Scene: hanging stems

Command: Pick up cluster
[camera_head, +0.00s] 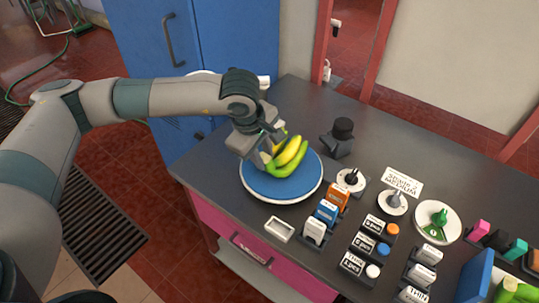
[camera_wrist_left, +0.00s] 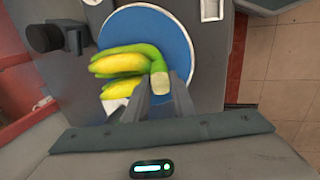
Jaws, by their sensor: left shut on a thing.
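A cluster of green and yellow bananas (camera_head: 290,155) is over a round blue plate (camera_head: 278,188) with a pale rim, at the near left part of the dark table. My left gripper (camera_head: 268,146) comes in from the left and is shut on the cluster. In the left wrist view, the cluster (camera_wrist_left: 128,68) shows a cut green stem end beside the gripper fingers (camera_wrist_left: 160,90), over the blue plate (camera_wrist_left: 178,40). I cannot tell whether the bananas touch the plate. Part of the cluster is hidden by the gripper. My right gripper is not in view.
A black knob-topped stand (camera_head: 338,138) is behind the plate to the right. Several labelled holders, including a blue one (camera_head: 326,213) and an orange one (camera_head: 338,196), stand to the right. Blue cabinets (camera_head: 165,45) stand behind.

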